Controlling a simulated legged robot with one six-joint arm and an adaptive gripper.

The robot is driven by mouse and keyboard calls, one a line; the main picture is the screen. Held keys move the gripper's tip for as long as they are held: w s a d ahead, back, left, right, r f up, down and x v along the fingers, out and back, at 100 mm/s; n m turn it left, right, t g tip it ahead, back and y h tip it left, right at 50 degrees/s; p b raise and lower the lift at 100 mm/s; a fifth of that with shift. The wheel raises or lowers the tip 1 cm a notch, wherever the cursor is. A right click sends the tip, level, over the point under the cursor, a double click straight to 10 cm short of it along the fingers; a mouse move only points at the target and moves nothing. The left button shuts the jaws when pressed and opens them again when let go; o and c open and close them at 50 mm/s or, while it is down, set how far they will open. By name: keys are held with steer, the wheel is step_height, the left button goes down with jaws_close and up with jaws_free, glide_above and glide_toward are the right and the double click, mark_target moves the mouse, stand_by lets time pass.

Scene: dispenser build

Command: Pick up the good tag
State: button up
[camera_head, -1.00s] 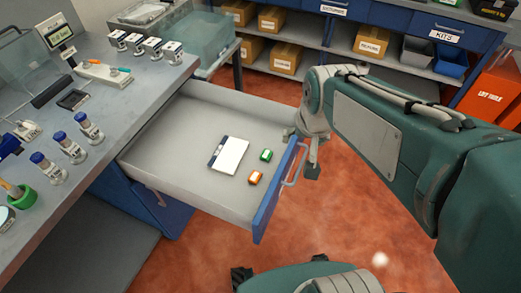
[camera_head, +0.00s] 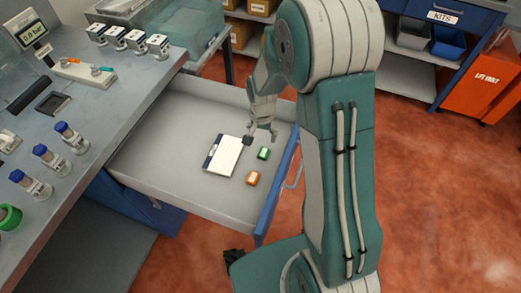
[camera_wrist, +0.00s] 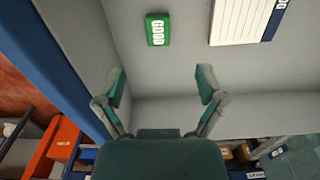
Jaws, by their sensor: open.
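The good tag is a small green block with a white label reading GOOD. It lies in the open drawer, as the head view (camera_head: 264,153) and the wrist view (camera_wrist: 158,30) show. My gripper (camera_head: 262,138) is over the drawer in the head view, close to the tag. In the wrist view my gripper (camera_wrist: 161,84) has its two fingers spread with nothing between them. The tag shows beyond the fingertips, apart from them.
An orange tag (camera_head: 253,178) lies near the green one. A white log card (camera_head: 223,156) lies to its left. The drawer (camera_head: 180,190) has raised walls and a blue front (camera_head: 277,193). The grey counter (camera_head: 110,105) with bottles stands left of it.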

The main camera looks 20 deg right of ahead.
mark_target(262, 155)
step_height(262, 155, down, 10)
steer(key=shift+s+f, duration=0.15)
steer(key=shift+f, duration=0.05)
steer(key=c, duration=1.1)
